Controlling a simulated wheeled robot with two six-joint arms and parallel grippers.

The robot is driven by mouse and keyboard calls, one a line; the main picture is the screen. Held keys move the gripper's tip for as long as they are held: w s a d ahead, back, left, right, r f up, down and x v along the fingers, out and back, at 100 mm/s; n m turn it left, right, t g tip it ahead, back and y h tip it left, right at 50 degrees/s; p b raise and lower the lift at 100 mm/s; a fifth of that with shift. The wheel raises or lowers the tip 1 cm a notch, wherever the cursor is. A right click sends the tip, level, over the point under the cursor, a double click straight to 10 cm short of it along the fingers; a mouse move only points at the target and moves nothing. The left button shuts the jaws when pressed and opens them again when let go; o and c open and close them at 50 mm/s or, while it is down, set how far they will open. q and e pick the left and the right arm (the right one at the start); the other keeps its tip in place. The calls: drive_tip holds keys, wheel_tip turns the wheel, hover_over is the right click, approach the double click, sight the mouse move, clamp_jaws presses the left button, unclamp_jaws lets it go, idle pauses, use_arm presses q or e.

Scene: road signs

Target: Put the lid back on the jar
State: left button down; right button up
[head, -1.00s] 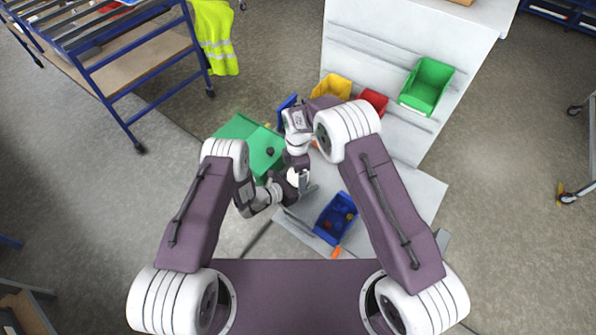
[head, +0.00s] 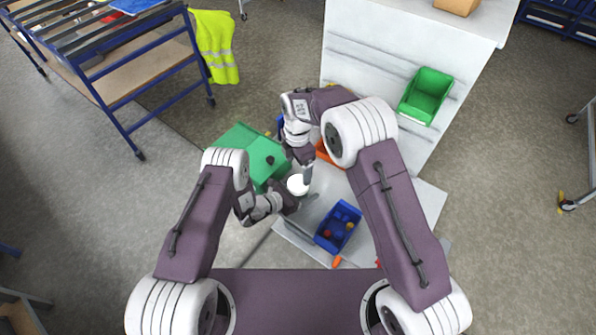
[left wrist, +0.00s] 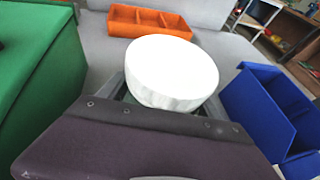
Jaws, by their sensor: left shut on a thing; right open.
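A white round lid (head: 298,185) with a ridged rim faces up in front of my left gripper in the head view. It also shows large in the left wrist view (left wrist: 172,70), lying roughly level. The jar's body is hidden below the lid and behind my gripper. My left gripper (left wrist: 135,92) is shut around what is under the lid, which I take to be the jar. My right gripper (head: 306,172) is open and stands just above and behind the lid. The gap between it and the lid is hard to judge.
A green box (head: 262,150) stands close on the left. A blue bin (head: 338,226) with small coloured things is to the right. An orange divided tray (left wrist: 150,22) lies behind the lid. A green bin (head: 427,92) hangs on the panel.

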sight(298, 183)
drive_tip(key=shift+r, duration=0.15)
wheel_tip(298, 183, down, 8)
drive_tip(key=shift+f, duration=0.1)
idle(0.5)
drive_tip(key=c, duration=1.5)
drive_tip(key=m, duration=0.3)
drive_tip(key=o, duration=1.6)
